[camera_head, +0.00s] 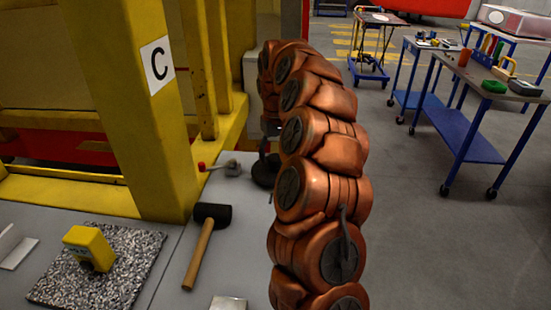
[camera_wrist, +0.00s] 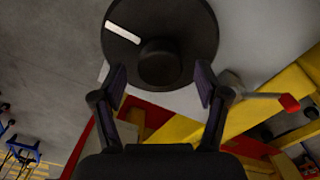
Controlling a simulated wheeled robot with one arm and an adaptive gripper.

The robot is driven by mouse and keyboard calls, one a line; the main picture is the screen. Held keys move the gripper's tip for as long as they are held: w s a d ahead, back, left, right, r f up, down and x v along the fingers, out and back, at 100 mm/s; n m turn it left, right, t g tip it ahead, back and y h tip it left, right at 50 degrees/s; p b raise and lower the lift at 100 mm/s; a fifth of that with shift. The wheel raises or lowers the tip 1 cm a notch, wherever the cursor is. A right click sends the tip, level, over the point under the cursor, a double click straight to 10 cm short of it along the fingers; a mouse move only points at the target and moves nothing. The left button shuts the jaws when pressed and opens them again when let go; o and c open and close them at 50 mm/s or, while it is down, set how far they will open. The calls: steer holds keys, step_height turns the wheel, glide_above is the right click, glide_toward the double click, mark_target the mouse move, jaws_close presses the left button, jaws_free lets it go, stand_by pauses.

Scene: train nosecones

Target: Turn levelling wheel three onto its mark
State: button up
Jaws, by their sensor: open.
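A black round wheel (camera_wrist: 190,25) with a raised central hub (camera_wrist: 160,65) fills the top of the wrist view. A white stripe (camera_wrist: 123,32) lies on its upper left face. My gripper (camera_wrist: 160,78) is open, with one finger on each side of the hub and a visible gap to both; nothing is held. In the head view a black wheel (camera_head: 264,172) shows just left of my arm, low over the grey surface, partly hidden by the arm. I cannot read a wheel number or make out a separate target mark.
A grey fitting with a red-tipped lever (camera_wrist: 289,103) sits close right of the wheel in the wrist view. Blue carts (camera_head: 460,130) stand right.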

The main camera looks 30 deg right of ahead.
steer(key=shift+f, duration=1.3)
jaws_close()
